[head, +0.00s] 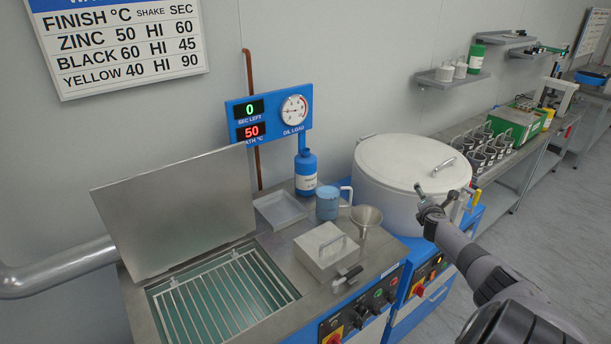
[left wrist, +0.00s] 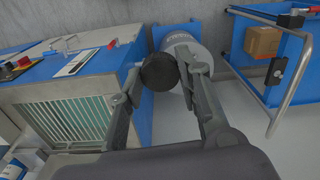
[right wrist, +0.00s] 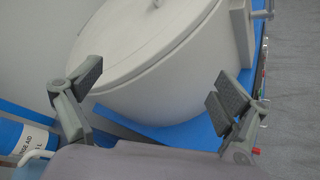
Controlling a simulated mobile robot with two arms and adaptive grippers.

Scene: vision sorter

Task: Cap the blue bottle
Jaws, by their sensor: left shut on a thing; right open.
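The blue bottle (head: 305,174) with a white label stands upright on the steel bench top, below the gauge panel. Its top is too small to make out clearly. My left gripper (left wrist: 160,74) is shut on a dark round cap (left wrist: 158,73), seen in the left wrist view; this gripper is outside the head view. My right gripper (head: 434,195) is open and empty, in front of the white round tub and well right of the bottle. A blue labelled surface, seemingly the bottle, shows at the lower left of the right wrist view (right wrist: 30,140).
A blue jug (head: 327,203), a funnel (head: 366,216), a shallow tray (head: 280,210) and a lidded steel box (head: 326,250) crowd round the bottle. The white tub (head: 400,165) stands to the right. An open bath with a grate (head: 225,297) lies left.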

